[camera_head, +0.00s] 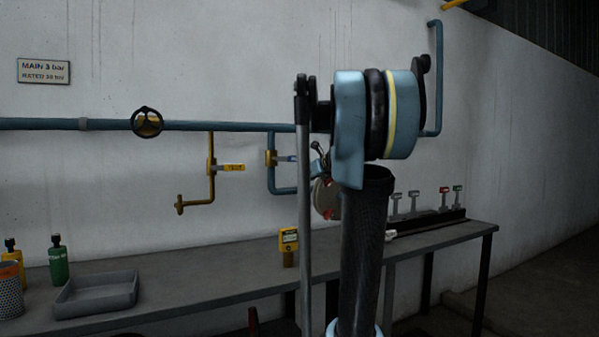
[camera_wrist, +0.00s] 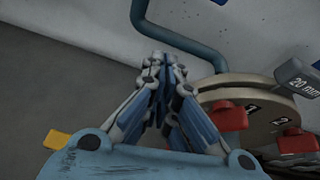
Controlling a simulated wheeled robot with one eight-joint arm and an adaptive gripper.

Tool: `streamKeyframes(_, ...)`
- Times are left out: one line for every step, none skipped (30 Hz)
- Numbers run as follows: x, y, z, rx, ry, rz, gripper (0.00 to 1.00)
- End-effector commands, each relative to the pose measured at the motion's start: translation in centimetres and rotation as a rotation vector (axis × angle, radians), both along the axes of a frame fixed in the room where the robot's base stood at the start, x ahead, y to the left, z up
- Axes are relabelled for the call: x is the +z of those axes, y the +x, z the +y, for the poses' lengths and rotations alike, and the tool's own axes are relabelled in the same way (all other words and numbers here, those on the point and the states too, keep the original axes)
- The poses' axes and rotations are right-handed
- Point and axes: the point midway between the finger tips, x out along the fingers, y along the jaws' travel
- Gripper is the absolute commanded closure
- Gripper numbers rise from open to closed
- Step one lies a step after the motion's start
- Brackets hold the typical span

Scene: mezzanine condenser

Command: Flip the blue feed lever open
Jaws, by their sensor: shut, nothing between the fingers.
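The blue feed lever (camera_head: 286,159) sticks out level to the right from a brass valve body (camera_head: 271,158) on the blue drop pipe, and its right end is close to my arm. In the wrist view, a small blue piece at the top edge may be part of it, but I cannot tell. My gripper (camera_head: 318,148) is partly hidden behind my arm in the head view and appears just right of the lever. The wrist view shows my gripper (camera_wrist: 162,58) with its fingers together and empty, near the bend of the blue pipe (camera_wrist: 185,42). I see no clear contact with the lever.
A round plate (camera_wrist: 240,92) with red tabs (camera_wrist: 228,117) and a grey "20 mm" tag (camera_wrist: 296,76) stand right of my fingers. A yellow lever (camera_head: 231,167) is on the left pipe. The bench (camera_head: 190,290) below holds a grey tray (camera_head: 96,298) and a yellow meter (camera_head: 288,243).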

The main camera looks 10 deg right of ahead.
Motion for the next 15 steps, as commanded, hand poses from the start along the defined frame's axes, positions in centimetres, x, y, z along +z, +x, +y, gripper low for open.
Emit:
streamKeyframes(0.7, 0.9, -0.6, -0.029, 0.048, 0.001, 1.00)
streamKeyframes(0.9, 1.2, -0.9, -0.043, 0.072, 0.000, 1.00)
streamKeyframes(1.2, 1.6, -1.1, -0.058, 0.098, 0.000, 1.00)
streamKeyframes(1.4, 1.8, -1.3, -0.066, 0.111, 0.000, 1.00)
streamKeyframes(1.5, 1.9, -1.4, -0.072, 0.123, 0.001, 1.00)
streamKeyframes(1.6, 2.0, -1.4, -0.077, 0.131, 0.000, 1.00)
streamKeyframes(1.7, 2.1, -1.5, -0.078, 0.134, 0.000, 1.00)
streamKeyframes(1.7, 2.1, -1.5, -0.078, 0.136, 0.001, 1.00)
streamKeyframes(1.7, 2.1, -1.4, -0.078, 0.136, 0.001, 1.00)
streamKeyframes(1.6, 2.0, -1.4, -0.078, 0.135, 0.001, 1.00)
streamKeyframes(1.6, 2.0, -1.4, -0.078, 0.134, 0.000, 1.00)
streamKeyframes(1.6, 2.0, -1.4, -0.078, 0.134, 0.000, 1.00)
streamKeyframes(1.6, 2.0, -1.4, -0.078, 0.134, 0.000, 1.00)
streamKeyframes(1.6, 2.0, -1.4, -0.077, 0.133, 0.001, 1.00)
streamKeyframes(1.6, 2.0, -1.4, -0.077, 0.133, 0.001, 1.00)
